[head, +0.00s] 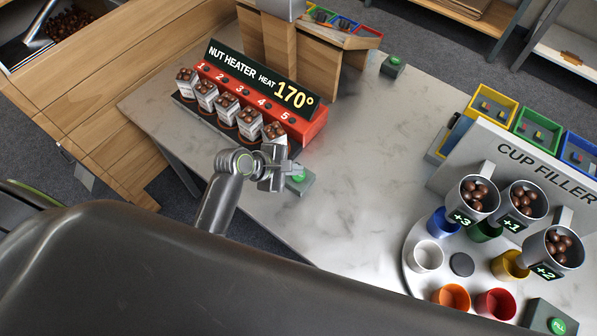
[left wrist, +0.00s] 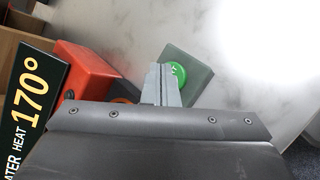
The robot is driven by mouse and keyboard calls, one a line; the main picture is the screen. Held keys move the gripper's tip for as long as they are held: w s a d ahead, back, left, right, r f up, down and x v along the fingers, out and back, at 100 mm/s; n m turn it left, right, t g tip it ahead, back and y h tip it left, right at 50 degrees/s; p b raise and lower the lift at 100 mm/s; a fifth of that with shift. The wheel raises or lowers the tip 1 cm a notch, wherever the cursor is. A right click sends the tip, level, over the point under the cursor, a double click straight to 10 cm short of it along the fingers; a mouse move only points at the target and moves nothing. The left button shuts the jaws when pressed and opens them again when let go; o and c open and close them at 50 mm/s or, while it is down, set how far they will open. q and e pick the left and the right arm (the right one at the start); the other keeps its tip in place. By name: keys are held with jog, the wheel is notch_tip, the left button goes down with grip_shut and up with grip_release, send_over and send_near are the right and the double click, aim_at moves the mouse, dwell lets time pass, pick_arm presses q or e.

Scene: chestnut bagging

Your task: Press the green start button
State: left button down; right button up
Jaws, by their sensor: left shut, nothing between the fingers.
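A green start button (head: 299,176) sits on a small grey box (head: 298,185) at the front edge of the marble table, by the right end of the nut heater (head: 262,95). The button also shows in the left wrist view (left wrist: 178,74), just past my fingertips. My left gripper (head: 278,174) is shut and empty, with its fingers side by side beside the button and partly covering it. In the left wrist view the fingertips (left wrist: 160,72) overlap the button's left edge. I cannot tell whether they touch it. My right gripper is not in view.
The nut heater holds several cups of nuts (head: 226,109) close to my left arm. The cup filler (head: 515,150), with coloured cups and a green fill button (head: 557,326), stands at the right. Another green button (head: 394,61) is at the back. The table's middle is clear.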

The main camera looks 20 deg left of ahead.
pick_arm(q)
jog(key=shift+f, duration=0.4)
dwell(0.8)
jog(key=shift+r+p, duration=0.8)
jog(key=shift+p, duration=0.4)
notch_tip(320, 180, up, 5)
jog(key=p, duration=0.6)
jog(key=shift+r, duration=0.1)
dwell(0.5)
